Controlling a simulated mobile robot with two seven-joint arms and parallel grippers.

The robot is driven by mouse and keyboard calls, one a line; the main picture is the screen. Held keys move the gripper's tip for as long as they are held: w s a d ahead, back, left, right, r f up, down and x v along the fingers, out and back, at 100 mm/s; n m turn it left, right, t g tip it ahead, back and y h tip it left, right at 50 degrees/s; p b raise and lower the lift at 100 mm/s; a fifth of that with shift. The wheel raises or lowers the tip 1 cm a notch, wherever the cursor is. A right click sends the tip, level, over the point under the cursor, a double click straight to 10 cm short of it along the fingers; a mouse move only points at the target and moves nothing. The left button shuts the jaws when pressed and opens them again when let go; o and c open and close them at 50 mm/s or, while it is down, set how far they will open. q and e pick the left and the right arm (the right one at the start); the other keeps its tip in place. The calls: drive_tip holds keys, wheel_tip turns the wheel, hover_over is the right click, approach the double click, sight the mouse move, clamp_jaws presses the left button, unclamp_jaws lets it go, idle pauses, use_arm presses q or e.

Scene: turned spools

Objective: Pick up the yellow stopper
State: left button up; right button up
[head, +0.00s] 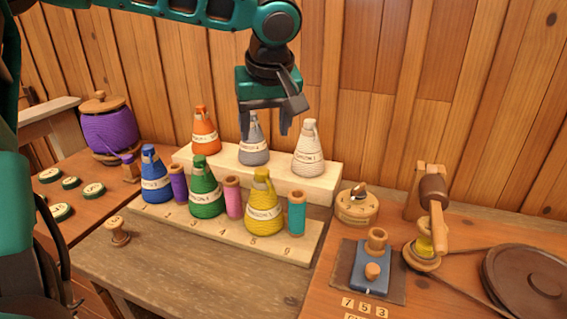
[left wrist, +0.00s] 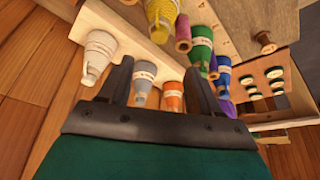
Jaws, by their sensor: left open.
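A yellow cone-shaped piece (head: 264,212) with a white label and a narrow knobbed top stands upright in the front row of a numbered wooden rack (head: 270,247). It also shows at the top of the left wrist view (left wrist: 161,14). My left gripper (head: 266,128) is open and empty, pointing down at the back row, above and behind the yellow cone. The grey cone (head: 253,152) is under its fingers, partly hidden. The right gripper is not in view.
A white cone (head: 308,155) and an orange cone (head: 205,133) flank the grey one on a raised pale step. Blue and green cones and several coloured spools crowd the front row. The plank wall is close behind. The bench front is mostly clear.

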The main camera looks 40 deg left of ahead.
use_arm(q)
drive_tip(key=b, duration=0.1)
hover_over(262, 170)
drive_tip(key=s+d, duration=0.1)
drive_tip(key=d, duration=0.1)
wheel_tip(262, 170, down, 7)
drive_tip(key=x, duration=0.2)
drive_tip(key=b+x, duration=0.1)
drive_tip(key=x, duration=0.1)
drive_tip(key=shift+s+f, duration=0.15)
drive_tip(key=shift+s, duration=0.1)
drive_tip(key=shift+w+a+f, duration=0.1)
drive_tip(key=shift+f, duration=0.15)
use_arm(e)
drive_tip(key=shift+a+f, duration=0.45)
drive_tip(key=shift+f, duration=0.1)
use_arm(q)
drive_tip(key=shift+c, duration=0.2)
drive_tip(key=c, duration=1.1)
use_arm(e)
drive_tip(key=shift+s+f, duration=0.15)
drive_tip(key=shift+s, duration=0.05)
